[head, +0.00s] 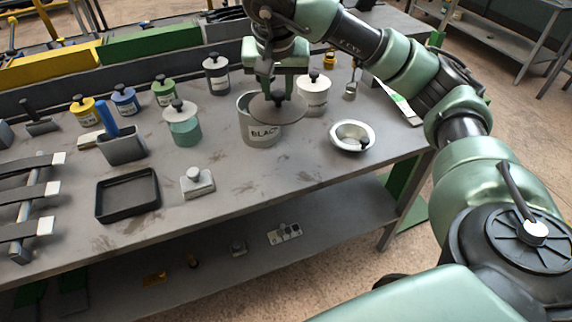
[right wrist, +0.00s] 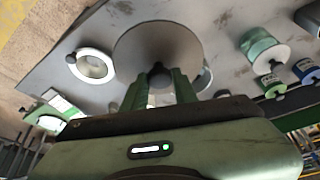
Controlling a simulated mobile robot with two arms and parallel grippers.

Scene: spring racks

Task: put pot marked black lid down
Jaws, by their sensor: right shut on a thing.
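The pot marked BLACK (head: 262,133) is a grey cylinder standing on the workbench, with its label facing me. Its round grey lid (head: 283,110) has a dark knob. My right gripper (head: 277,92) is shut on the lid's knob from above and holds the lid over the pot's right side. The pot's left rim and part of its opening show, so the lid is off-centre to the right. My left gripper is not in view.
Several other lidded pots, such as a green one (head: 183,127), stand to the left. A black tray (head: 128,207) lies at the front left.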

